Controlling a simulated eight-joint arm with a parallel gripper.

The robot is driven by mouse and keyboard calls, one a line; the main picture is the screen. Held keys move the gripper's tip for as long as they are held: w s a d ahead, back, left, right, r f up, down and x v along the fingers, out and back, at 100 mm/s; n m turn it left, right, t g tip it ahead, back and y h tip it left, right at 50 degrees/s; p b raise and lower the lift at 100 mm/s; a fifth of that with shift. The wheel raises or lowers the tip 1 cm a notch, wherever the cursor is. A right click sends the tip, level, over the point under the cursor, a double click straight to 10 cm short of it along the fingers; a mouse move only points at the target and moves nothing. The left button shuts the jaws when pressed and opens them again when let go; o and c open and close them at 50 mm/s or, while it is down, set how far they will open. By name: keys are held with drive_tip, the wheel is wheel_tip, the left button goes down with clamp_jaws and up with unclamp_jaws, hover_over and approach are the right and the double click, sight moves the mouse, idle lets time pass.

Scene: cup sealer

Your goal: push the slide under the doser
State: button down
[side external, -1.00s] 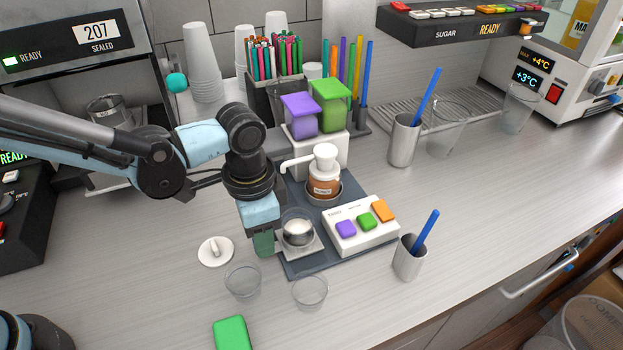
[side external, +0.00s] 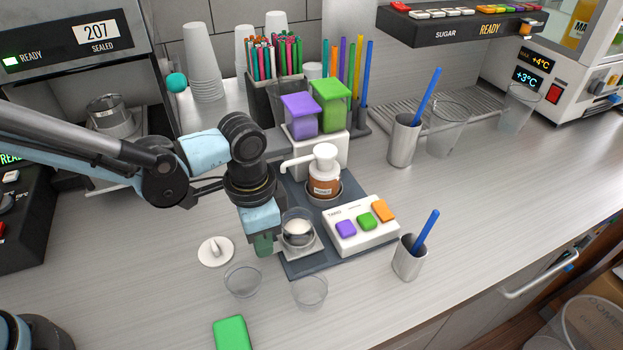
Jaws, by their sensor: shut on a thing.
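The slide (side external: 313,248) is a pale square plate on the dark base, in front of the doser (side external: 318,155). A clear cup (side external: 298,227) with white contents stands upright on it. The doser is a white unit with a purple and a green hopper on top; a pump bottle (side external: 325,185) stands between it and the slide. My gripper (side external: 265,243) points down at the slide's left edge, beside the cup. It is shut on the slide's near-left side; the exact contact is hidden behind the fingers.
A white button panel (side external: 360,228) stands right of the slide. Two empty clear cups (side external: 243,281) (side external: 310,291), a white lid (side external: 215,251) and a green block (side external: 231,333) lie in front. A metal cup with a blue stick (side external: 409,258) is at right.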

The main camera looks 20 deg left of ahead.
drive_tip(key=w+a, duration=0.6)
drive_tip(key=shift+w+a, duration=0.25)
drive_tip(key=shift+w, duration=0.05)
drive_tip(key=c, duration=1.1)
unclamp_jaws()
drive_tip(key=shift+c, duration=0.2)
wheel_tip(320, 180, up, 12)
